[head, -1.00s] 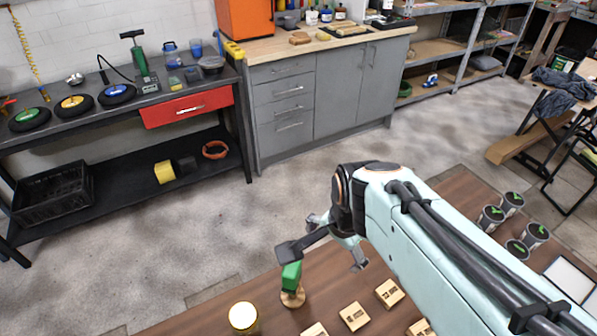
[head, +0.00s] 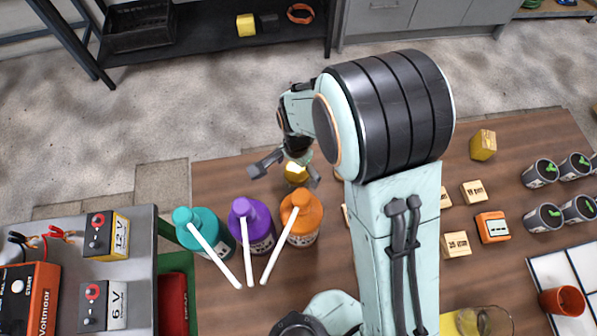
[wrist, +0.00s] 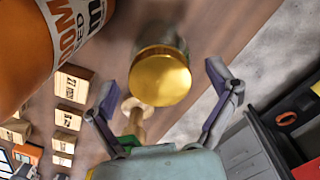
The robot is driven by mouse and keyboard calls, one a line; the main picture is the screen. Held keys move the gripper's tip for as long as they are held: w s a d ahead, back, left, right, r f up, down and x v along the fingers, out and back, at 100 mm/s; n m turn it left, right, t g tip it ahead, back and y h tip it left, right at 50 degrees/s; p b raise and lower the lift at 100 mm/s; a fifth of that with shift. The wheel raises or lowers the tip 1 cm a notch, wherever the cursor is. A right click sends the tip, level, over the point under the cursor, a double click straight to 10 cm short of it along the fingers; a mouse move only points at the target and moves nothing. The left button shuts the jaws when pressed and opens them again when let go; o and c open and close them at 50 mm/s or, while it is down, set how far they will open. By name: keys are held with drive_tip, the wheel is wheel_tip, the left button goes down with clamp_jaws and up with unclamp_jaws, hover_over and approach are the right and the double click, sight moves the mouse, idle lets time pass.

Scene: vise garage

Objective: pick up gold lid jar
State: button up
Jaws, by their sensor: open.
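The gold lid jar (head: 296,172) stands on the wooden table near its far edge, mostly hidden by my arm in the head view. In the wrist view the jar's round gold lid (wrist: 160,79) faces the camera, with its glass side behind. My gripper (head: 285,172) is open above and around the jar in the head view. In the wrist view my gripper's fingers (wrist: 160,95) are spread wide on either side of the lid, apart from it and empty.
Teal (head: 204,235), purple (head: 252,226) and orange (head: 301,217) bottles stand close by on the near side. The orange bottle looms at upper left in the wrist view. Several wooden blocks (head: 473,192) and cups (head: 540,173) lie to the right. A wooden-based object (wrist: 133,108) is beside the jar.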

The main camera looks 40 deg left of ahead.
drive_tip(key=c, duration=1.3)
drive_tip(key=shift+c, duration=0.2)
